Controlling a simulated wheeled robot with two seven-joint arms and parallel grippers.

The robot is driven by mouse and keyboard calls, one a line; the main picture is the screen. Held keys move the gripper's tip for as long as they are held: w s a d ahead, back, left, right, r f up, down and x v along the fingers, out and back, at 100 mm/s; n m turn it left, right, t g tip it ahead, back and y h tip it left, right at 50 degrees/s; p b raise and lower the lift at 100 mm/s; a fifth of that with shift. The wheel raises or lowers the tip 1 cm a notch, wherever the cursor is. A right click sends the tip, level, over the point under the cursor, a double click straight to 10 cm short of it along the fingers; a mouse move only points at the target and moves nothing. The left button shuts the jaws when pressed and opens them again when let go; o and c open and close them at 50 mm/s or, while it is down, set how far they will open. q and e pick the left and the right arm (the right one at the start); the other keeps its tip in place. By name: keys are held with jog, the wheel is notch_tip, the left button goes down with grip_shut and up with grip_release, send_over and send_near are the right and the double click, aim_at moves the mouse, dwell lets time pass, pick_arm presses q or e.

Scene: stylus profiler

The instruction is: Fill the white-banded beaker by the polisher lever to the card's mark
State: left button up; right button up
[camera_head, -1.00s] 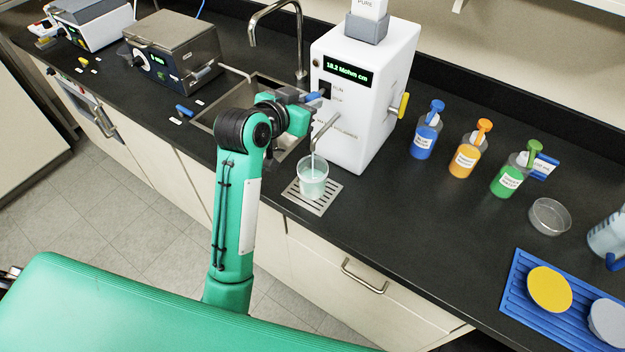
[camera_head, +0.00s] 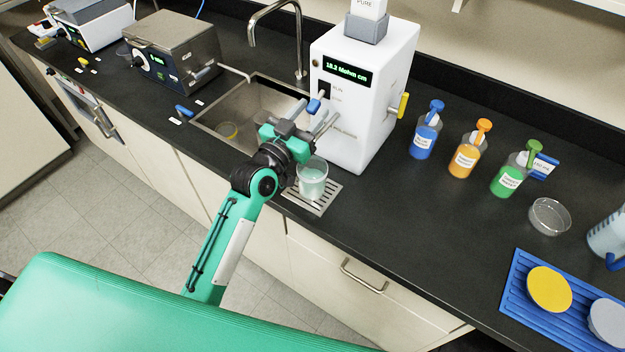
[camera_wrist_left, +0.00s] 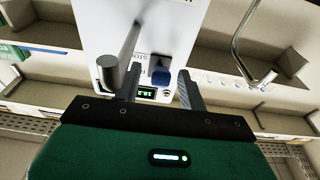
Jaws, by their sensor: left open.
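The beaker (camera_head: 312,184) stands upright on the drip grate (camera_head: 326,201) in front of the white water polisher (camera_head: 372,98). It holds pale liquid; its top is partly behind my left gripper, and I cannot make out its band or marks. The blue polisher lever (camera_head: 313,106) sits on the polisher's front; it also shows in the left wrist view (camera_wrist_left: 160,76). My left gripper (camera_head: 311,113) is open, its fingers either side of the lever in the picture, apparently not clamped on it. The card (camera_head: 543,166) stands behind the green bottle, its text too small to read surely. My right gripper is out of view.
A sink (camera_head: 240,112) with a tall tap (camera_head: 300,45) lies left of the polisher. Blue (camera_head: 425,137), orange (camera_head: 466,158) and green (camera_head: 507,181) bottles stand to the right, then a glass dish (camera_head: 549,217) and a blue tray (camera_head: 515,290).

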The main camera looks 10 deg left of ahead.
pick_arm(q)
jog(key=v, duration=0.7)
dwell(0.5)
jog(key=b+v, duration=0.4)
jog(key=v, duration=1)
jog(key=shift+w, duration=0.15)
